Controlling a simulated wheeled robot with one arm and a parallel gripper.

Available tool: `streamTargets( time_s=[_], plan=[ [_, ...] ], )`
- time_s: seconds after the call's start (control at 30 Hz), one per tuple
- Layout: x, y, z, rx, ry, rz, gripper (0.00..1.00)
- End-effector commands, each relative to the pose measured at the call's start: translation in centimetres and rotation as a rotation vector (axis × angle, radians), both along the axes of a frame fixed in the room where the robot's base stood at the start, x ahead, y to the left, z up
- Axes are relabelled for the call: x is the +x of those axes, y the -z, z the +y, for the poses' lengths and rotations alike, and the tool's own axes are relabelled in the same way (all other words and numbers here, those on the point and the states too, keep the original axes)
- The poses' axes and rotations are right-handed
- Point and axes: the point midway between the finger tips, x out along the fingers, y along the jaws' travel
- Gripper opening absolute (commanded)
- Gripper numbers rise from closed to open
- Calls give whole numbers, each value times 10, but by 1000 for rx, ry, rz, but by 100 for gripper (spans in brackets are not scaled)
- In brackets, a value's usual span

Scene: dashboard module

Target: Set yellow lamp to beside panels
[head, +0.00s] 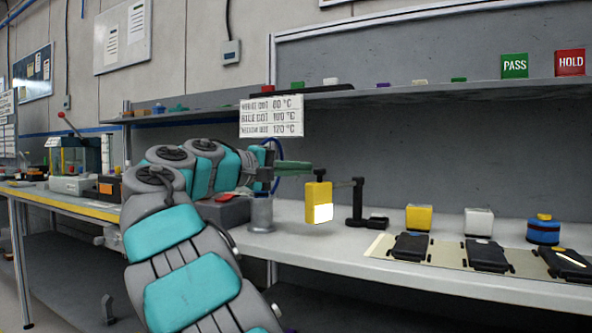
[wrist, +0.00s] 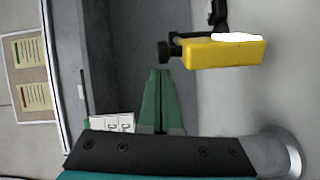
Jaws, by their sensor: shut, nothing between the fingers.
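The yellow lamp (head: 318,194) stands on the bench on a black arm and base (head: 357,205), its lower face lit white. It also shows in the wrist view (wrist: 225,55), with a black knob at its left end. The dark panels lie in a row to its right: one nearest (head: 410,247), another (head: 487,256) and a third (head: 568,264) at the right edge. My gripper (head: 306,169) has green fingers that are shut and empty. In the wrist view the fingertips (wrist: 160,72) are close to the knob; whether they touch it I cannot tell.
The panels lie on a beige mat (head: 450,255). Behind them stand a yellow block (head: 418,217), a white block (head: 478,222) and a blue-and-yellow item (head: 543,230). A metal cylinder (head: 261,214) stands left of the lamp. A shelf (head: 420,88) runs above.

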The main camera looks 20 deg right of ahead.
Motion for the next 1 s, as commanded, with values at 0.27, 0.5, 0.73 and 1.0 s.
streamTargets(
  time_s=[0.27, 0.5, 0.73, 1.0],
  plan=[
    [0, 0, 0, 0, -1, 0, 0],
    [-7, -2, -1, -5, -32, -2, 0],
    [-18, -2, -4, -4, -103, -2, 0],
    [-33, -1, -9, -2, -189, 1, 0]
  ],
)
